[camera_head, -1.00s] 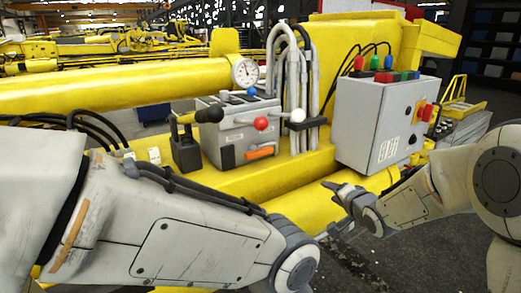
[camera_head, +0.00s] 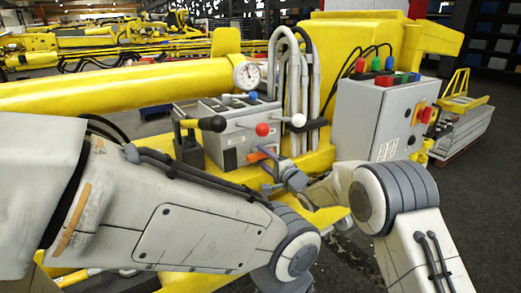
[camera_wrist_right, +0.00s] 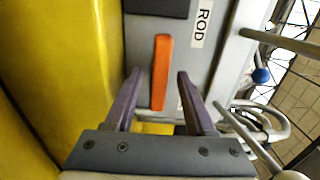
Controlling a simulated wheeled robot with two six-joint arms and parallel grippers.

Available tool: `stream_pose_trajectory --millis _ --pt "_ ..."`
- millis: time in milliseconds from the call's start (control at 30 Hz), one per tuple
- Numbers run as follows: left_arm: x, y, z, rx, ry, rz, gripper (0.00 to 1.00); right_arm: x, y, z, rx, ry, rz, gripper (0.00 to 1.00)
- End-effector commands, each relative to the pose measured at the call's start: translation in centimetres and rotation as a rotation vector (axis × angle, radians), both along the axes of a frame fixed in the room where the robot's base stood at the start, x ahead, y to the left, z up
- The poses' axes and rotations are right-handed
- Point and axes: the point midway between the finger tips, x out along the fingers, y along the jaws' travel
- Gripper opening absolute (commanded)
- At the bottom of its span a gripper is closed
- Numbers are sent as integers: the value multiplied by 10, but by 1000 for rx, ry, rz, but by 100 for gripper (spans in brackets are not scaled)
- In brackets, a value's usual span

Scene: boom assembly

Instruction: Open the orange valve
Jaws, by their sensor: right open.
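The orange valve (camera_head: 254,156) is a short orange bar low on the front of a grey control box (camera_head: 232,148). In the right wrist view the orange valve (camera_wrist_right: 161,72) runs lengthwise between my fingers, beside a label reading ROD. My right gripper (camera_head: 265,171) is at the box front and partly hides the valve in the head view. In the right wrist view my right gripper (camera_wrist_right: 159,74) is open, with one finger on each side of the bar and a gap to both. My left arm crosses the lower left; its gripper is out of view.
Levers with a red knob (camera_head: 263,130), a white knob (camera_head: 298,120) and a black handle (camera_head: 211,124) stick out above the valve. Grey hoses (camera_head: 293,75) rise behind. A grey electrical box (camera_head: 376,120) stands to the right on the yellow boom.

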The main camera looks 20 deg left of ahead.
Motion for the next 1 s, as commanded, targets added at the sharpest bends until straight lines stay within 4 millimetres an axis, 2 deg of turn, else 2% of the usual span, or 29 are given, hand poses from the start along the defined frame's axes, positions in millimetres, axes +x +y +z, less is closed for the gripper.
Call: stream_pose_trajectory --millis 33,200,533,567,600,700,1000 --pt "0 0 6 0 0 0 50 3 5 2 1 -1 1 55" --pt "0 0 10 0 0 1 50 10 14 1 -1 -1 1 55" --pt "0 0 10 0 0 2 50 12 15 -1 -1 -1 0 55" --pt "0 0 10 0 0 2 50 12 15 0 -1 -1 0 51" --pt "0 0 10 0 0 2 50 12 15 0 -1 -1 0 36" --pt "0 0 10 0 0 2 50 12 15 0 -1 -1 0 0" --pt "0 0 6 0 0 1 50 12 15 -2 -13 -15 0 0"
